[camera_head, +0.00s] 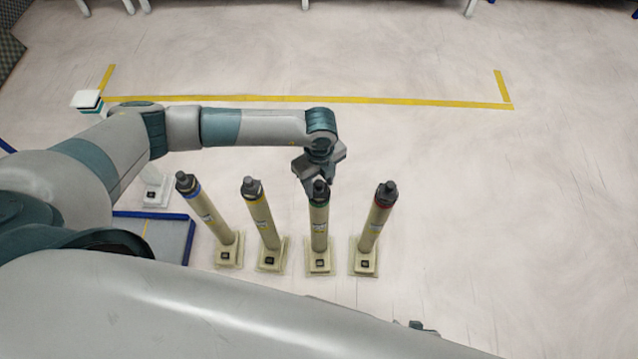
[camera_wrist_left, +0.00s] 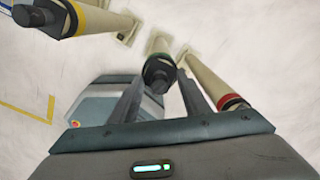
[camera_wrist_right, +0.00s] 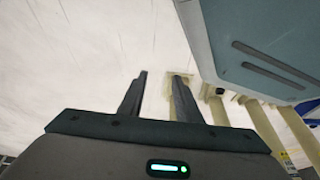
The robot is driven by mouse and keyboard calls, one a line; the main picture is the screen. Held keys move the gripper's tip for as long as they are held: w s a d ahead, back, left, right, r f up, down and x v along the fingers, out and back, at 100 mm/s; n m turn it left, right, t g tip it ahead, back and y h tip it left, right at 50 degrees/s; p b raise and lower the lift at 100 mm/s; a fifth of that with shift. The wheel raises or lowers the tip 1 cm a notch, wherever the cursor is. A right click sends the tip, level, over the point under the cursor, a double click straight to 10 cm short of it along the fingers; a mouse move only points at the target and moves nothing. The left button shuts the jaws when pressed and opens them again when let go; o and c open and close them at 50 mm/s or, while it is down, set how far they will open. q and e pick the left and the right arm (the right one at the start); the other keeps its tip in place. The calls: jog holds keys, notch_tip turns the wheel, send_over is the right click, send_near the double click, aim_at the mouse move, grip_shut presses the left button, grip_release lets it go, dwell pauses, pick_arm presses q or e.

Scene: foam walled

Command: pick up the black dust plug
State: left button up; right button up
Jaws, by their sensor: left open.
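Several pale posts stand in a row, each topped by a dark grey to black plug. The bands below the plugs are blue, yellow, green and red. My left gripper (camera_head: 318,170) is open above the green-banded post (camera_head: 319,228), with that post's plug (camera_head: 320,187) at its fingertips. In the left wrist view the plug (camera_wrist_left: 159,74) sits between the two spread fingers; contact cannot be told. The other plugs are blue-banded (camera_head: 182,178), yellow-banded (camera_head: 250,184) and red-banded (camera_head: 388,190). My right gripper (camera_wrist_right: 160,78) is open and empty in its wrist view.
The posts stand on pale square bases, with narrow gaps between neighbours. A blue-edged grey platform (camera_head: 165,232) lies left of them. Yellow tape (camera_head: 400,101) marks the floor behind. The floor to the right is clear.

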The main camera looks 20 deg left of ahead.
aim_at(319, 184)
pick_arm(q)
jog(key=shift+c, duration=0.6)
grip_shut()
pick_arm(e)
jog(key=shift+w+d, duration=0.1)
jog(key=shift+d, duration=0.5)
pick_arm(q)
jog(key=shift+r, duration=0.1)
